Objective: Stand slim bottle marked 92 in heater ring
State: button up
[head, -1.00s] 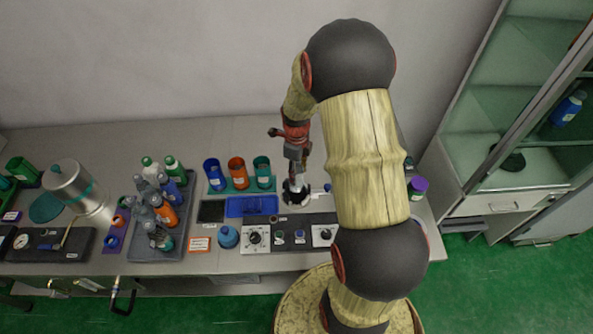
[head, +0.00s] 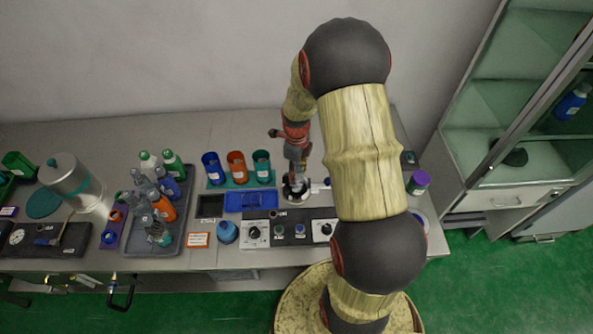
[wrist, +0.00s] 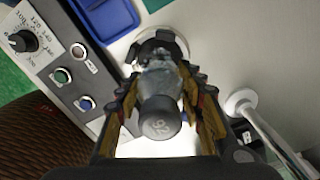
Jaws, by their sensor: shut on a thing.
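The slim bottle (wrist: 158,85) is grey and cloudy with a dark grey cap, whose mark looks like 92 seen upside down. My gripper (wrist: 160,105) is shut on it, one finger on each side below the cap. In the head view my gripper (head: 297,168) points down over the heater ring. The heater ring (wrist: 140,50) is black with prongs on a pale round base, right behind the bottle's lower end in the wrist view. It also shows in the head view (head: 296,192). I cannot tell whether the bottle's foot is inside the ring or just above it.
A control panel (head: 290,230) with dials and buttons lies in front of the ring. A blue tray (head: 250,202) is to its left, with three coloured cups (head: 236,165) behind. A grey tray (head: 178,235) of bottles stands further left. A pale rod (wrist: 275,135) is right of my gripper.

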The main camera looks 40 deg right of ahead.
jog(key=shift+f+b, duration=0.4)
jog(key=shift+f, duration=0.35)
jog(key=o, duration=1.5)
jog(key=shift+c, duration=0.2)
jog(key=shift+o, duration=1.2)
jog(key=shift+o, duration=1.2)
jog(key=shift+r, duration=0.1)
jog(key=shift+r+p, duration=3.1)
jog(key=shift+r, duration=1.35)
